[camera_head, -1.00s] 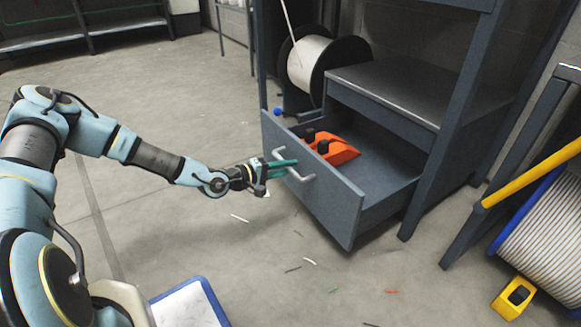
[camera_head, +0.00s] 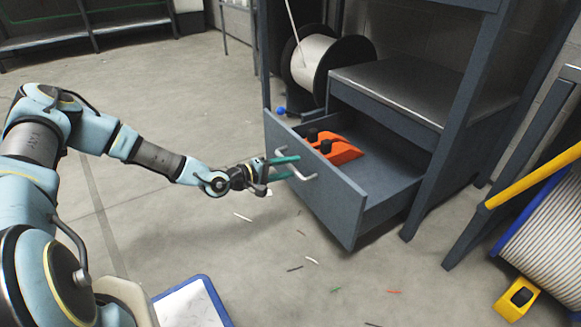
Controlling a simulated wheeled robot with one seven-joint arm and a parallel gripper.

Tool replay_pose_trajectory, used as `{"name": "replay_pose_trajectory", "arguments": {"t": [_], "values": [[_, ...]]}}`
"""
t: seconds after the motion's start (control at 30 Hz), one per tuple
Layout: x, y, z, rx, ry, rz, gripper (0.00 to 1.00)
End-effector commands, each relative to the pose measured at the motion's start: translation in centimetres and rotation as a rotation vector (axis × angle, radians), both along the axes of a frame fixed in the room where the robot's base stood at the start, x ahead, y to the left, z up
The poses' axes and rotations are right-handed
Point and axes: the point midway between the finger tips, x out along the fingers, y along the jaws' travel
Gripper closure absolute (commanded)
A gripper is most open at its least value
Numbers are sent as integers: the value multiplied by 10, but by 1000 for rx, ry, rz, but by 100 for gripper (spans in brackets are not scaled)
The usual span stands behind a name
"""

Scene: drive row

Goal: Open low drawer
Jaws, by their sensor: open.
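The low drawer (camera_head: 316,196) of the grey-blue cabinet is pulled well out, its inside in plain view. An orange tool with black knobs (camera_head: 340,152) lies in it toward the left. A light metal bar handle (camera_head: 294,165) is on the drawer's front. My gripper (camera_head: 291,168) reaches in from the left, its two green fingers pointing at the handle. The fingers are spread apart, one above the other, and their tips are at or very close to the handle. I cannot tell whether they touch it.
A cable reel (camera_head: 313,62) stands behind the drawer. At the right are another reel (camera_head: 551,240), a yellow bar (camera_head: 535,174) and a yellow block (camera_head: 518,298). A blue-rimmed white tray (camera_head: 190,305) is at bottom left. Small scraps litter the otherwise open floor.

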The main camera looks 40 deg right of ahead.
Motion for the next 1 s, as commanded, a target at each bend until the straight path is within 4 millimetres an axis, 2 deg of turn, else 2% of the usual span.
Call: {"name": "replay_pose_trajectory", "arguments": {"t": [0.5,0.7,1.0], "values": [[6,88,20,1,0,2,50],[6,101,21,1,0,0,50],[6,102,21,0,0,0,50]]}}
